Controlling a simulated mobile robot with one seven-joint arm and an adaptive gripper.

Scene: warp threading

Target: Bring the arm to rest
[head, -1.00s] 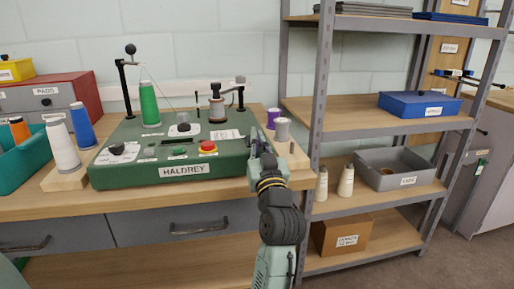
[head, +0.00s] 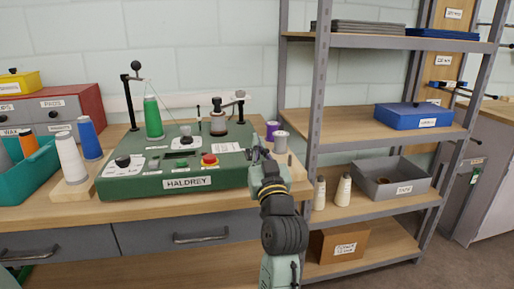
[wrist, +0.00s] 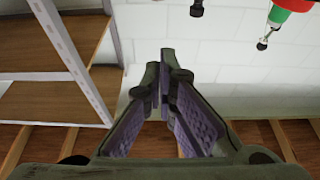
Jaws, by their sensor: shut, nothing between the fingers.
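My arm reaches up from the bottom of the head view, and my gripper (head: 256,153) is at the right front of the green HALDREY machine (head: 150,186). In the wrist view my gripper (wrist: 165,80) points away from the camera, with purple-padded fingers meeting at the tips and nothing between them. In the head view the gripper partly overlaps the machine's right edge; I cannot tell whether they touch. A green thread cone (head: 152,118) stands upright on the machine, with a thread running from it.
Grey and purple spools (head: 281,142) stand right of my gripper. A metal shelf unit (head: 318,110) rises close on the right, holding a blue box (head: 410,117) and a grey bin (head: 375,190). White and blue cones (head: 70,158) stand at left.

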